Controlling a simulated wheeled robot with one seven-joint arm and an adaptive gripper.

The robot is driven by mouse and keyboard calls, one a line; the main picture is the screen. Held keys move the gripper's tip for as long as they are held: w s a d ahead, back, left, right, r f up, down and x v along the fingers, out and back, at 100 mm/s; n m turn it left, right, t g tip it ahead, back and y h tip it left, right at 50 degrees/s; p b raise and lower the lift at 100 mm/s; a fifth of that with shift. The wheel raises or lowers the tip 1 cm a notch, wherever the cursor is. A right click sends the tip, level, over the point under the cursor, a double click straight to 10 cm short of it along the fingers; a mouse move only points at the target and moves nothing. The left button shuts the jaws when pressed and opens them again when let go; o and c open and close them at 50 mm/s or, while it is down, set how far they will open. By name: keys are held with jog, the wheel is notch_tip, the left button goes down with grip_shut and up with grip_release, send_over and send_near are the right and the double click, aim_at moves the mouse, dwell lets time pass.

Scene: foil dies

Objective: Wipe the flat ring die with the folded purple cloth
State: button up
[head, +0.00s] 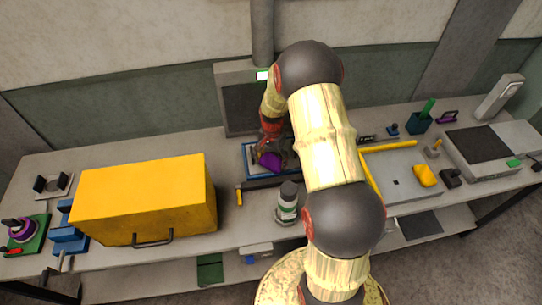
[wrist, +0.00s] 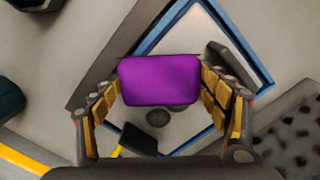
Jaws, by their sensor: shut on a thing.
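The folded purple cloth (wrist: 160,80) is between the fingers of my gripper (wrist: 160,92), which is shut on it. In the head view the purple cloth (head: 270,161) shows below my gripper (head: 275,150), over a blue-edged tray (head: 249,158) on the bench. In the wrist view the tray's blue rim (wrist: 236,48) surrounds a pale surface, with a dark round shape (wrist: 158,117) just below the cloth. I cannot tell whether this is the flat ring die, because the cloth hides part of it. I cannot tell whether the cloth touches anything under it.
A large yellow box (head: 145,195) stands on the left of the bench. A grey bottle with a green label (head: 287,203) stands in front of the tray. A dark bar and a yellow-handled tool (head: 239,196) lie near it. A yellow-edged grey board (head: 395,180) is to the right.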

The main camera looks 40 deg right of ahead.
jog(key=shift+s+a, duration=0.2)
jog(key=shift+s, duration=0.3)
jog(key=shift+w+r+p, duration=0.15)
jog(key=shift+r+p, duration=0.25)
jog(key=shift+r, duration=0.1)
jog(key=shift+r+p, duration=1.45)
jog(key=shift+r, duration=1.1)
jog(key=shift+r+p, duration=0.85)
jog(key=shift+r, duration=0.65)
jog(key=shift+r, duration=0.1)
